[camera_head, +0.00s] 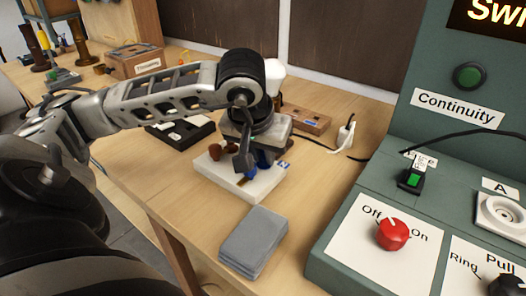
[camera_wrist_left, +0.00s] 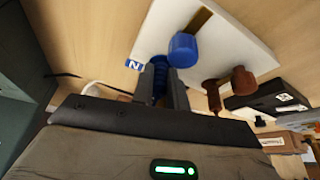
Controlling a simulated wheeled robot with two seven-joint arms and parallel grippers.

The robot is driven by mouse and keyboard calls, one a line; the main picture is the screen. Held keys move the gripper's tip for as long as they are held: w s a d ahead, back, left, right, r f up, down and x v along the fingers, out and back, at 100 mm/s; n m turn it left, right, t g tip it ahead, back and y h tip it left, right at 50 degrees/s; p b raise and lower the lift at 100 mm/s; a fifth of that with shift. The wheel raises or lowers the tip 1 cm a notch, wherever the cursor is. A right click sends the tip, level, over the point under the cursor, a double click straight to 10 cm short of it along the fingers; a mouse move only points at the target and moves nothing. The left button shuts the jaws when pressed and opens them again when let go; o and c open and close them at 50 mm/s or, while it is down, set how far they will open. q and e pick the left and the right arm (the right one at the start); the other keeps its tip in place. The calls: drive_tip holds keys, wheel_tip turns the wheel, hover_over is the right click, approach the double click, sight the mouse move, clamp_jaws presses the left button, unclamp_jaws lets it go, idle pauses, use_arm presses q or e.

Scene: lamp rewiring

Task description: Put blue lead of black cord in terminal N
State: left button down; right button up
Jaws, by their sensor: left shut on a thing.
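The white terminal board (camera_head: 225,178) lies on the bench below my left gripper. Its blue terminal (camera_wrist_left: 184,49) stands next to the N label (camera_wrist_left: 135,64), which also shows in the head view (camera_head: 284,164). My left gripper (camera_head: 243,162) points down over the board. In the left wrist view its fingers (camera_wrist_left: 165,82) are shut on a ribbed blue piece, seemingly the blue lead (camera_wrist_left: 158,86), close beside the blue terminal. The fingers hide most of it, so I cannot tell whether it touches the terminal. My right gripper is out of view.
Brown pieces (camera_wrist_left: 243,81) stand on the same board. A grey folded cloth (camera_head: 254,242) lies in front of it. The green test panel (camera_head: 350,235) with a red knob (camera_head: 393,233) stands at the right. A black tray (camera_head: 180,137) and a white plug (camera_head: 346,134) are farther back.

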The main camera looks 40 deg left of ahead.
use_arm(q)
drive_tip(key=shift+f, duration=0.1)
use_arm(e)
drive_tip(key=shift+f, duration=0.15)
use_arm(q)
drive_tip(key=c, duration=1.3)
unclamp_jaws()
drive_tip(key=v, duration=0.3)
drive_tip(key=shift+w, duration=0.15)
drive_tip(key=p+v, duration=0.3)
drive_tip(key=v, duration=1)
drive_tip(key=shift+p, duration=0.4)
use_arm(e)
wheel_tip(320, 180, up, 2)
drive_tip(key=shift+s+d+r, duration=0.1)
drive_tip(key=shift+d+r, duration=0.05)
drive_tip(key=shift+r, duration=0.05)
